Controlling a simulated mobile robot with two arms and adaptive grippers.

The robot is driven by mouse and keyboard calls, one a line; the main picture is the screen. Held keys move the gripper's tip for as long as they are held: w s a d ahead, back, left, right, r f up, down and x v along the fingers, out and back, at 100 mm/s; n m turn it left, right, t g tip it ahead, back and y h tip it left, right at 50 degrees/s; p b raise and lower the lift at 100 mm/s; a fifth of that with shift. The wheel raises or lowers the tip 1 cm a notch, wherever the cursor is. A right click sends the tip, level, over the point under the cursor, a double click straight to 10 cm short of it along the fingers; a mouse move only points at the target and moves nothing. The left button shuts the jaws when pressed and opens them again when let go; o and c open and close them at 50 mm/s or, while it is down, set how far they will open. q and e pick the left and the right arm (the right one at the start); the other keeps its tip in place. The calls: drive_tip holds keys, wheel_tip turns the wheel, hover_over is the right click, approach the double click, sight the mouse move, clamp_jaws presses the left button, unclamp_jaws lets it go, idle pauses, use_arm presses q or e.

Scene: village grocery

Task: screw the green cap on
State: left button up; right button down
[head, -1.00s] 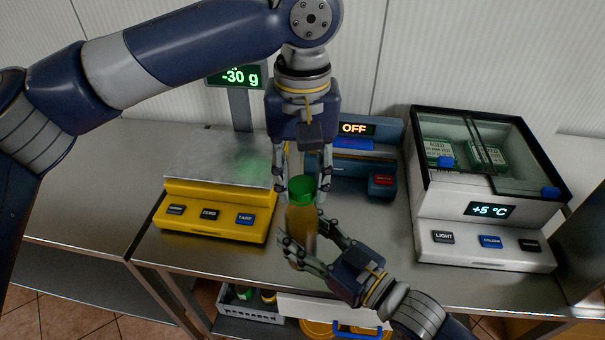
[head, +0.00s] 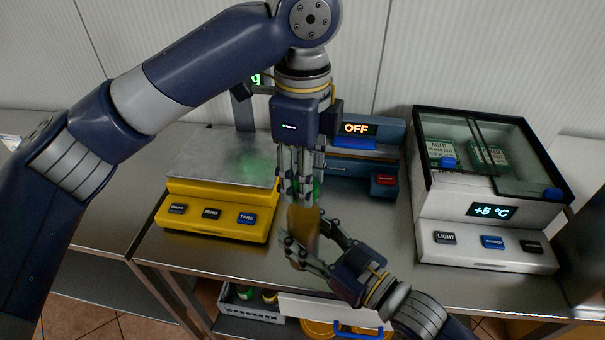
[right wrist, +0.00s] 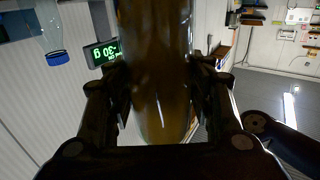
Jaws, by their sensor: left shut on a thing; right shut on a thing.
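A bottle of amber liquid (head: 303,222) stands upright at the front middle of the steel counter. My right gripper (head: 312,250) is shut around its body from the lower right. The bottle also fills the middle of the right wrist view (right wrist: 157,75), between the fingers. My left gripper (head: 300,188) points straight down over the bottle's top, its fingers shut on the green cap (head: 317,188). Most of the cap is hidden behind these fingers; only a sliver of green shows. Whether the cap's thread is engaged cannot be seen.
A yellow scale (head: 215,222) stands left of the bottle. A blue device reading OFF (head: 362,170) is behind. A glass-topped cooler reading +5 °C (head: 485,238) stands at the right. A grey crate (head: 250,303) sits on the shelf below.

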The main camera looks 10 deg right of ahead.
use_arm(q)
drive_tip(key=m, duration=0.5)
drive_tip(key=shift+w+m, duration=0.2)
drive_tip(key=shift+m, duration=0.1)
drive_tip(key=m, duration=0.3)
drive_tip(key=shift+m, duration=0.3)
drive_tip(key=m, duration=0.3)
drive_tip(key=shift+m, duration=0.4)
drive_tip(key=m, duration=0.3)
drive_tip(key=shift+d+m, duration=0.15)
drive_tip(key=shift+m, duration=0.15)
drive_tip(key=m, duration=0.3)
drive_tip(key=shift+m, duration=0.3)
drive_tip(key=m, duration=0.6)
drive_tip(key=shift+s+m, duration=0.15)
drive_tip(key=shift+m, duration=0.15)
drive_tip(key=o, duration=0.6)
drive_tip(key=shift+o, duration=0.2)
